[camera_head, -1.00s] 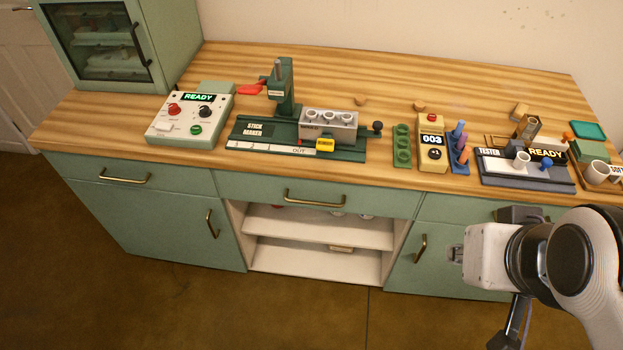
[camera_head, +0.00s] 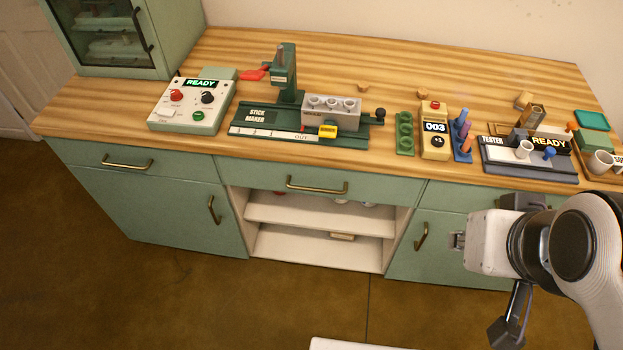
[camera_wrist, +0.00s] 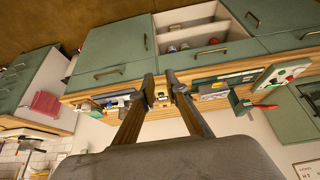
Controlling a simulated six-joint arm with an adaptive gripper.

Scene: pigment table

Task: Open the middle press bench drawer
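The middle press bench drawer (camera_head: 270,176) is a green front with a brass bar handle (camera_head: 316,186), above the open white shelves. It looks shut. In the wrist view, which is turned upside down, the middle drawer (camera_wrist: 190,58) and its handle (camera_wrist: 210,51) show just beyond and right of my fingertips. My gripper (camera_wrist: 161,79) appears open, with an empty gap between its two dark fingers. It is apart from the handle. In the head view my wrist is at the lower right, in front of the right-hand drawer and door, hiding part of them.
The left drawer (camera_head: 90,154) and the doors beside the shelves (camera_head: 320,221) are shut. On the worktop stand the stick maker press (camera_head: 287,85), a control box (camera_head: 191,105), a counter box (camera_head: 434,140) and the tester (camera_head: 530,165).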

